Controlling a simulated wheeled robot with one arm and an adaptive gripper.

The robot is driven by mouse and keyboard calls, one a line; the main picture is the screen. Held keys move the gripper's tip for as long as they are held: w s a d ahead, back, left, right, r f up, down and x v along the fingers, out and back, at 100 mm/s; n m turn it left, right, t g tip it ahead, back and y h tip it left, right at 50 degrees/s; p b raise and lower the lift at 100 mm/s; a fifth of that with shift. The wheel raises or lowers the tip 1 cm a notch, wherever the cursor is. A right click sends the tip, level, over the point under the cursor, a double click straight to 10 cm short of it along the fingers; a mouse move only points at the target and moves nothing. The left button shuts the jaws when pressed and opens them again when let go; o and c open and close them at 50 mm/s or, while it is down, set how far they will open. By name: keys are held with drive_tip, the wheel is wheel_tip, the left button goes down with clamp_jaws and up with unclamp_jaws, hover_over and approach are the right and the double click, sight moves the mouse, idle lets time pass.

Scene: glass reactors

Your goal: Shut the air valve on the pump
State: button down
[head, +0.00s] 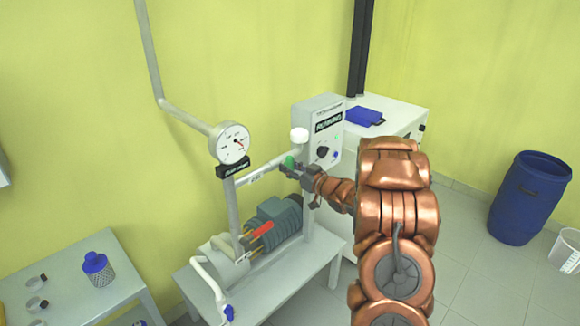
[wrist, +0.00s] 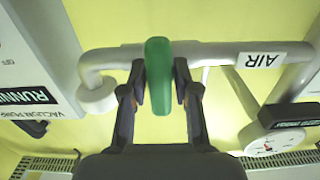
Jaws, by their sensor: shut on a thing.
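The air valve has a green handle (wrist: 159,75) on a white pipe with an AIR label (wrist: 262,60). In the wrist view the handle looks set across the pipe. My gripper (wrist: 160,92) has one finger on each side of the handle and is shut on it. In the head view the green handle (head: 289,160) shows small at the tip of my gripper (head: 294,170), partly hidden by it. The pump (head: 275,222) is a teal motor unit on a white bench below the pipe.
A round gauge (head: 231,143) stands left of the valve. A grey control box (head: 318,125) marked RUNNING stands behind it to the right.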

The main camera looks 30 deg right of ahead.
drive_tip(key=shift+f, duration=0.1)
drive_tip(key=c, duration=1)
unclamp_jaws()
drive_tip(key=shift+s, duration=0.1)
drive_tip(key=v, duration=1.1)
drive_tip(key=shift+s, duration=0.4)
drive_tip(key=shift+d, duration=0.15)
